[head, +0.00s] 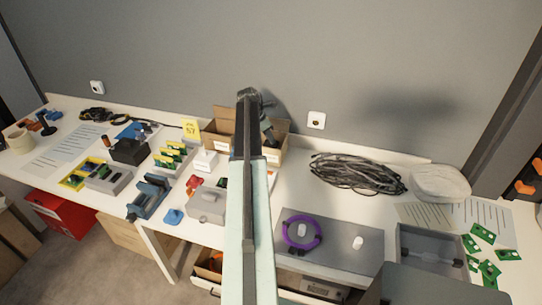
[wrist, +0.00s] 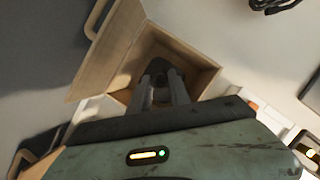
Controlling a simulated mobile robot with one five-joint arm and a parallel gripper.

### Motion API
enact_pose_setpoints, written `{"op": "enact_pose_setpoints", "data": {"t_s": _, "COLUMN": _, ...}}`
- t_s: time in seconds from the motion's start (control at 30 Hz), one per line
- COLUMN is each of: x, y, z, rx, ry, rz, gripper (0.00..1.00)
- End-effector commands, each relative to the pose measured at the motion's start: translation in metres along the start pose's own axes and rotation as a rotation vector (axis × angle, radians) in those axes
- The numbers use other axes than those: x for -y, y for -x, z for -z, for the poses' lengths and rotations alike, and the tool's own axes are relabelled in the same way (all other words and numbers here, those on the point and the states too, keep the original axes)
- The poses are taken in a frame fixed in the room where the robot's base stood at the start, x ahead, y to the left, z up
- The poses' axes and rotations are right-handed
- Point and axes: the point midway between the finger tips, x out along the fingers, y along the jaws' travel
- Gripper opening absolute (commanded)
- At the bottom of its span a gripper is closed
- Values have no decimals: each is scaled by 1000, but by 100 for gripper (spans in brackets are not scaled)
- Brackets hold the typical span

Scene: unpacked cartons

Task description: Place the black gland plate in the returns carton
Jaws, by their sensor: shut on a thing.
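The open cardboard carton (wrist: 202,72) fills the upper middle of the wrist view, its flaps folded out. In the head view the carton (head: 221,126) stands against the wall, partly hidden behind my arm. My gripper (wrist: 161,82) points down into the carton's mouth. It is shut on a dark piece, seemingly the black gland plate (wrist: 158,65), which shows at the fingertips against the carton's inside. I cannot tell whether the plate touches the carton floor. In the head view my arm hides the fingers and the plate.
A yellow note (head: 190,129) stands left of the carton. A small white box (head: 205,160) and green boards in a rack (head: 172,156) are in front of it. A black cable coil (head: 355,174) lies to the right. The wall is close behind.

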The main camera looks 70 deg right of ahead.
Motion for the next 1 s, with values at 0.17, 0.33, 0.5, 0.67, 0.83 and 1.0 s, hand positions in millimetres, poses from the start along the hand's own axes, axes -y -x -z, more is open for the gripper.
{"op": "enact_pose_setpoints", "data": {"t_s": 0.17, "x": 0, "y": -21, "z": 8, "rx": 0, "ry": -1, "rz": 0, "gripper": 0}}
{"op": "enact_pose_setpoints", "data": {"t_s": 0.33, "x": 0, "y": -35, "z": 14, "rx": 0, "ry": -1, "rz": 0, "gripper": 0}}
{"op": "enact_pose_setpoints", "data": {"t_s": 0.5, "x": 1, "y": -57, "z": 23, "rx": 0, "ry": -1, "rz": 1, "gripper": 0}}
{"op": "enact_pose_setpoints", "data": {"t_s": 0.67, "x": 1, "y": -53, "z": 20, "rx": 0, "ry": -2, "rz": 1, "gripper": 0}}
{"op": "enact_pose_setpoints", "data": {"t_s": 0.83, "x": 1, "y": -56, "z": 22, "rx": 0, "ry": -2, "rz": 1, "gripper": 0}}
{"op": "enact_pose_setpoints", "data": {"t_s": 1.0, "x": 1, "y": -56, "z": 21, "rx": 0, "ry": -2, "rz": 1, "gripper": 45}}
